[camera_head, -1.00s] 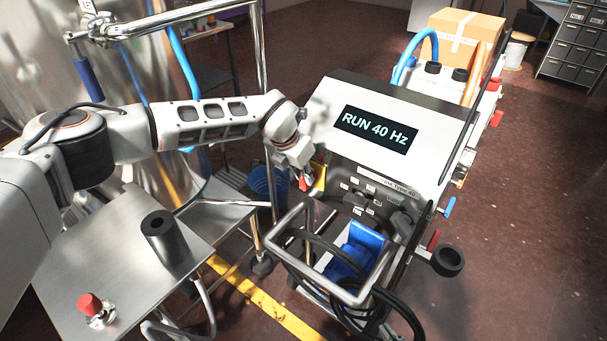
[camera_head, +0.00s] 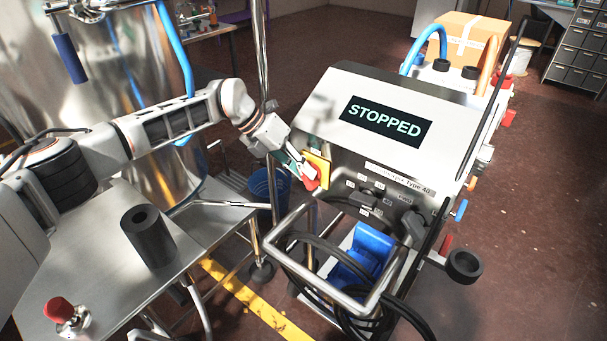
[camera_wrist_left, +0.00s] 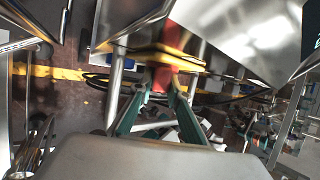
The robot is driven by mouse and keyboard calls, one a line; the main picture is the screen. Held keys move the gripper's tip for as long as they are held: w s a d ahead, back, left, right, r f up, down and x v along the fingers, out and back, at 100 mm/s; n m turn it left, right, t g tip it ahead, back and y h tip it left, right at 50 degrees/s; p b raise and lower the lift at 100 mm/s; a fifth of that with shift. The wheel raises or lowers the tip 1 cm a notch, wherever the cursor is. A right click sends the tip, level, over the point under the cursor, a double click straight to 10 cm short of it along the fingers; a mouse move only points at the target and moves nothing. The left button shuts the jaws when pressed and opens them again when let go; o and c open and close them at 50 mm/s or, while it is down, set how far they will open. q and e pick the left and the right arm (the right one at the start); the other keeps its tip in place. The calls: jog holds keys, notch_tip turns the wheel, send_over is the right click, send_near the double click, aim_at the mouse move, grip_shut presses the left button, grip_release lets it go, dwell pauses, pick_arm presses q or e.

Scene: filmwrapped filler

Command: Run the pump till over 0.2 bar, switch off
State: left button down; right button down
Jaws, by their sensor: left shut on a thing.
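The pump cart (camera_head: 330,95) stands right of centre in the head view, with a black display (camera_head: 386,121) reading "STOPPED". On its front left is a red switch handle (camera_head: 311,179) on a yellow plate (camera_head: 319,167). My left gripper (camera_head: 306,174) is at this switch, shut on the red handle. The left wrist view shows the red handle (camera_wrist_left: 163,76) between the green fingers (camera_wrist_left: 160,92), in front of the yellow plate (camera_wrist_left: 165,58). A small black selector knob (camera_head: 368,198) sits on the lower panel. No pressure reading is legible. My right gripper is not in view.
A metal table (camera_head: 90,262) at left holds a black hollow cylinder (camera_head: 149,238) and a red-knobbed valve (camera_head: 62,312). A bent-tube handle with black hose (camera_head: 300,240) stands before the cart. A steel tank (camera_head: 120,75) is behind my left arm.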

pick_arm(q)
jog(key=shift+a+h+b, duration=0.1)
jog(key=shift+h+b, duration=0.2)
jog(key=shift+b, duration=0.05)
jog(key=c, duration=1.9)
grip_release()
jog(key=shift+v, duration=3.7)
jog(key=shift+w, duration=0.15)
